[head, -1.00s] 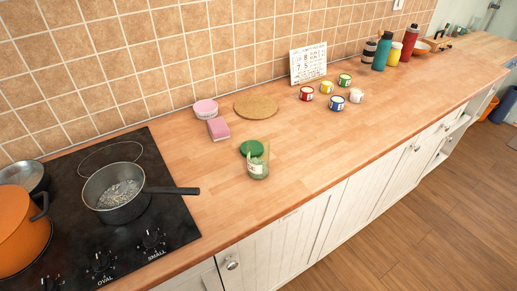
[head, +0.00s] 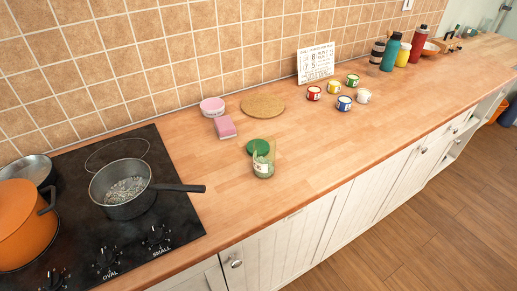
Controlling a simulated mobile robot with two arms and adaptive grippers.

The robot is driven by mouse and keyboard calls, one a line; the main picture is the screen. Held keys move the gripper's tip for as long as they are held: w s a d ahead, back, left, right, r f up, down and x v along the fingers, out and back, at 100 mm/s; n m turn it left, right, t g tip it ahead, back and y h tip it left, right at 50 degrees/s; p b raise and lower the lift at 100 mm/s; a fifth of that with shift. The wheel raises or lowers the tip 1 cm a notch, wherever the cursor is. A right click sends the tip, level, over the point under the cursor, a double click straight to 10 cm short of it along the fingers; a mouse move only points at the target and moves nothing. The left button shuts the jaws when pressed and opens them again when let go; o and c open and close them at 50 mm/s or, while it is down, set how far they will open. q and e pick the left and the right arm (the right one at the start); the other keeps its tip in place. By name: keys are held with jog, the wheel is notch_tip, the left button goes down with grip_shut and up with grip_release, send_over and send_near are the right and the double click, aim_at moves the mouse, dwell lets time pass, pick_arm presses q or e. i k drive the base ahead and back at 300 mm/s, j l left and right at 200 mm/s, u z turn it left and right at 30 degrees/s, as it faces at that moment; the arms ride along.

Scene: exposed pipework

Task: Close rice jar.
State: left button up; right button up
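A clear glass jar (head: 263,164) with a pale label stands on the wooden counter, right of the stove. It looks open at the top, and its contents are too small to make out clearly. A round green lid (head: 258,146) lies on the counter just behind the jar, partly overlapped by it in the picture. Neither of my grippers shows in the head view.
A saucepan (head: 125,188) with pale grains stands on the black stove (head: 80,240), its handle pointing towards the jar. An orange pot (head: 25,222) is at far left. A pink sponge (head: 225,127) and cork mat (head: 263,105) lie behind. Counter right of the jar is clear.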

aim_at(264, 146)
jog(key=k+l, duration=0.1)
jog(key=l, duration=0.3)
jog(key=k+l, duration=0.15)
jog(key=l, duration=0.3)
jog(key=k+l+z, duration=0.1)
jog(key=l, duration=0.3)
jog(key=k+l, duration=0.15)
jog(key=l, duration=0.25)
